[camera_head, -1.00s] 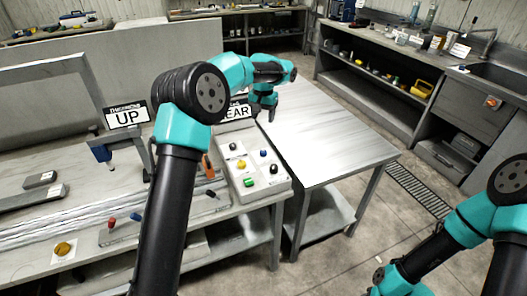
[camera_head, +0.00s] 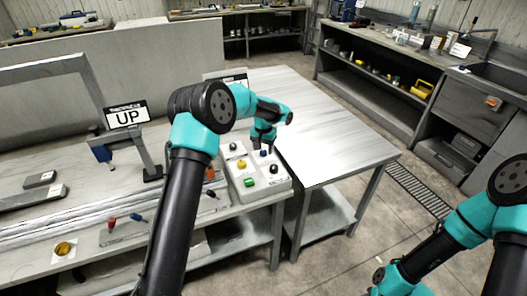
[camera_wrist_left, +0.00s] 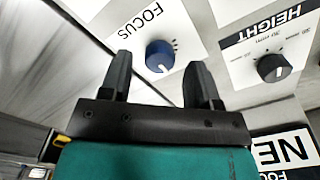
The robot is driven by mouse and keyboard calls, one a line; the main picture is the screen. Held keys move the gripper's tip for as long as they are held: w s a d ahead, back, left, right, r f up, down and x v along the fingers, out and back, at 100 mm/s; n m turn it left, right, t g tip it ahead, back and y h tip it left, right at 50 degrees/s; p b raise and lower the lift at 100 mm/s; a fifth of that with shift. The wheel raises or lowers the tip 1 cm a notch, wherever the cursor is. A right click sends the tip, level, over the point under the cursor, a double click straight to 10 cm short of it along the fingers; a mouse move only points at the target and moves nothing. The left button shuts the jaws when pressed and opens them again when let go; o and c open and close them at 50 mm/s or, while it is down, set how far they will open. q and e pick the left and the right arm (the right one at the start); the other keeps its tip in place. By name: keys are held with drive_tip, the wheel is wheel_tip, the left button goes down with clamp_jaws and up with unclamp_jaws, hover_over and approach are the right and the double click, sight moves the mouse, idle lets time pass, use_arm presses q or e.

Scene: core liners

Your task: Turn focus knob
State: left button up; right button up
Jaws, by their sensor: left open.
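The blue focus knob (camera_wrist_left: 159,55) sits on a white plate marked FOCUS and has a white pointer line. It also shows as a small blue spot on the control box (camera_head: 284,184) in the head view (camera_head: 263,153). My left gripper (camera_head: 263,147) is just above the box, pointing down at the knob. In the left wrist view its two black fingers (camera_wrist_left: 160,72) are apart, with the knob between and beyond their tips. Contact is not visible. My right arm is at the lower right; its gripper does not show.
A black HEIGHT knob (camera_wrist_left: 273,67) stands beside the focus knob. The box also carries a yellow knob (camera_head: 241,164) and a green button (camera_head: 250,182). The metal table (camera_head: 330,130) to the right is clear.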

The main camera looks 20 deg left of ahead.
use_arm(q)
drive_tip(key=shift+f, duration=0.95)
drive_tip(key=c, duration=0.9)
